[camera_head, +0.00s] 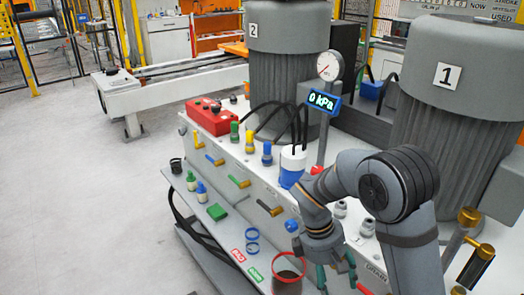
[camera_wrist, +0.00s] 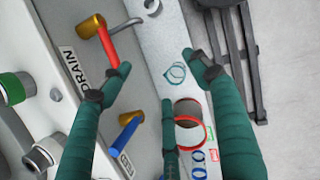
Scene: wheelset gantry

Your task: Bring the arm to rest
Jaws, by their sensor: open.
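My arm (camera_head: 400,185) is bent over the front right of the white valve bench. My gripper (camera_head: 335,278) hangs low at the bench's front edge, near the bottom of the head view. In the wrist view its green-teal fingers (camera_wrist: 158,75) are spread apart with nothing between them. Below the fingers are the bench's side and a narrow ledge. A red-handled valve (camera_wrist: 108,45) marked DRAIN shows beside the left finger. A red-rimmed round container (camera_wrist: 190,132) shows between the middle and right fingers. I cannot tell whether any finger touches the bench.
The bench (camera_head: 225,150) carries valves, hoses, a red box (camera_head: 212,116), a gauge (camera_head: 330,66) and a 0 kPa display (camera_head: 323,100). Grey cylinders 2 (camera_head: 287,60) and 1 (camera_head: 450,85) stand behind. The ledge holds small fittings and rings (camera_head: 252,240). The floor at left is clear.

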